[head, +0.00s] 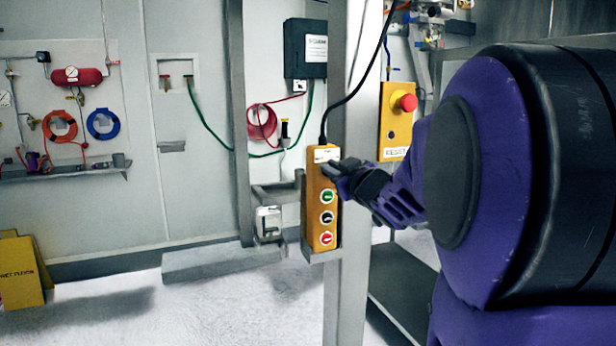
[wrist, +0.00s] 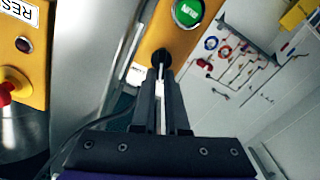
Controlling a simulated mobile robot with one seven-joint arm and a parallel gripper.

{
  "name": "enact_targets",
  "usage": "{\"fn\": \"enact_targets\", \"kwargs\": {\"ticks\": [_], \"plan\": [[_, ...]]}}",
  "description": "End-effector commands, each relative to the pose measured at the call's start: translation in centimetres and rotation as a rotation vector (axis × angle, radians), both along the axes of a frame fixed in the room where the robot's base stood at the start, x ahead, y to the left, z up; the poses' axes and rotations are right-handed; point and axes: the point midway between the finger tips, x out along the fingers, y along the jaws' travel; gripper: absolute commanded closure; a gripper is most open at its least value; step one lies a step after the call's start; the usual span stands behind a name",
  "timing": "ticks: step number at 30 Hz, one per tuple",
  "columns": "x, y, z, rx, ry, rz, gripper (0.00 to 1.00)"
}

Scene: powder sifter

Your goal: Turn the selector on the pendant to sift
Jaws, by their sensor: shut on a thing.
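The pendant (head: 318,215) is a tall yellow box hanging upright on a grey post, with a white label at its top and a green, a black and a red button below. Its yellow face also shows in the wrist view (wrist: 166,32). My gripper (head: 333,169) reaches in from the right at the pendant's upper part. In the wrist view its fingers (wrist: 162,72) are shut on the selector. The fingers hide most of the knob, so its pointing direction cannot be told.
A black cable (head: 357,88) runs up from the pendant's top. A yellow reset box (head: 396,130) with a red mushroom button (head: 407,102) is right of the post (head: 350,285). A yellow wet-floor sign (head: 20,275) stands at the far left. The floor at left is mostly open.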

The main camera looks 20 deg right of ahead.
Motion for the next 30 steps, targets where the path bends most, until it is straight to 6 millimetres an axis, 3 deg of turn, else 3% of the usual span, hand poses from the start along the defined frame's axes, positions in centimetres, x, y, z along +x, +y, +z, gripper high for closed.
{"fn": "enact_targets", "kwargs": {"ticks": [15,30], "plan": [[-0.01,0.54,-0.29,-0.342,-0.010,0.001,1.00],[0.00,0.65,-0.34,-0.411,-0.012,0.001,1.00]]}}
